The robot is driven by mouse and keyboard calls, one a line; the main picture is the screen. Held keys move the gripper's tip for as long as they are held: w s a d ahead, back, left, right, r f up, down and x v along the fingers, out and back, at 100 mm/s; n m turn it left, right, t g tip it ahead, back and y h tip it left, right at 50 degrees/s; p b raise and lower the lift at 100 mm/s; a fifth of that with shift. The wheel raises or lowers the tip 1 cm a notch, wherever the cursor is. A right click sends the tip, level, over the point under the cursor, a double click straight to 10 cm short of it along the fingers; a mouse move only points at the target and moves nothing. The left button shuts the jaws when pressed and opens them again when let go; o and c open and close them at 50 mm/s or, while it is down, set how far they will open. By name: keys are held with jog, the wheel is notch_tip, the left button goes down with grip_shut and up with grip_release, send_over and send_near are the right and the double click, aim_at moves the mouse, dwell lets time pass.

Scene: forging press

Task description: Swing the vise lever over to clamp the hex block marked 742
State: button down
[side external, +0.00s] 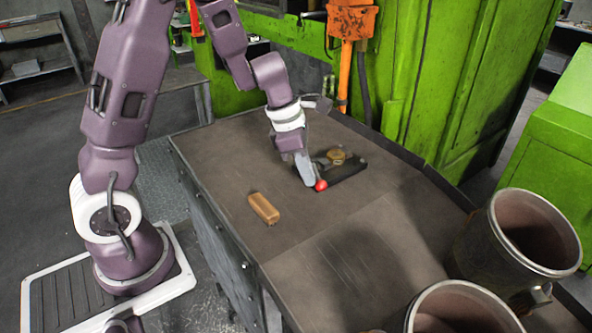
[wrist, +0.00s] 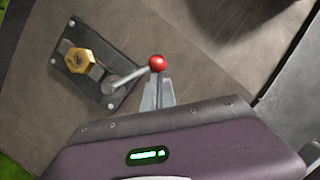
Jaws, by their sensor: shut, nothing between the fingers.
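The vise is a dark plate (wrist: 119,88) bolted to the table, with a short metal lever (wrist: 128,77) ending in a red ball knob (wrist: 157,63). A brass hex block (wrist: 79,61) sits on the plate; its marking is too small to read. In the side external view the hex block (side external: 337,155) sits on the plate behind the red knob (side external: 321,185). My gripper (wrist: 158,88) is shut and empty, its fingertips right at the knob; I cannot tell whether they touch it. The lever points away from the hex block, toward my fingers.
A tan block (side external: 264,208) lies on the table (side external: 225,165) in front of the vise. Two large metal bins (side external: 520,235) stand at the right edge. Green press machinery (side external: 455,80) rises behind the table.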

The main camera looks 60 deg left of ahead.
jog(key=w+d+n, duration=0.1)
jog(key=n, duration=0.1)
jog(key=w+d+n+y, duration=0.1)
jog(key=shift+w+n+t, duration=0.2)
jog(key=shift+n+t, duration=0.1)
jog(key=shift+n, duration=0.1)
jog(key=w+n, duration=0.1)
jog(key=w+n+y, duration=0.1)
jog(key=n, duration=0.1)
jog(key=w+n, duration=0.1)
jog(key=shift+w+d, duration=0.25)
jog(key=shift+d, duration=0.1)
jog(key=shift+w+n, duration=0.3)
jog(key=shift+n, duration=0.2)
jog(key=shift+w+a, duration=0.15)
jog(key=shift+w, duration=0.55)
jog(key=shift+w+a, duration=0.15)
jog(key=shift+w, duration=0.55)
jog(key=shift+w+y, duration=0.2)
jog(key=shift+y, duration=0.1)
jog(key=s+d+r, duration=0.2)
jog(key=s, duration=0.2)
notch_tip(320, 180, up, 8)
send_over(321, 181)
jog(key=d, duration=0.3)
jog(key=shift+w+a+r, duration=0.2)
jog(key=shift+w+a, duration=0.05)
jog(key=shift+w, duration=0.15)
